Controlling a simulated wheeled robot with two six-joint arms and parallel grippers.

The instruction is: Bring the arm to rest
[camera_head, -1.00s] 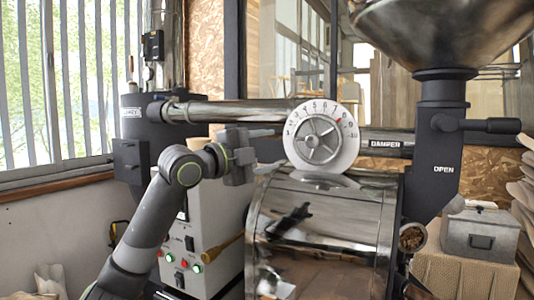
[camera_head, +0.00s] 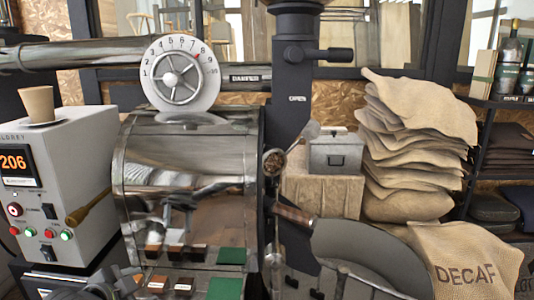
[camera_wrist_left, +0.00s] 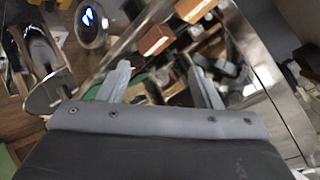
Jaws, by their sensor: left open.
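My left gripper (camera_wrist_left: 160,78) shows in the left wrist view with its two grey fingers apart and nothing between them. Beyond the fingers are the roaster's shiny metal front and reddish-brown blocks (camera_wrist_left: 155,40). In the head view, grey parts low at the left edge look like my left arm, mostly cut off by the frame; the gripper's fingers are not clear there. The damper dial (camera_head: 180,73) stands above the roaster drum (camera_head: 185,180), clear of my arm. My right gripper is in neither view.
A control box (camera_head: 60,180) with a paper cup (camera_head: 37,104) on top stands left of the drum. A grey metal box (camera_head: 335,152), stacked sacks (camera_head: 410,150), a large dark scoop-like pan (camera_head: 365,255) and a DECAF sack (camera_head: 465,262) are at the right.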

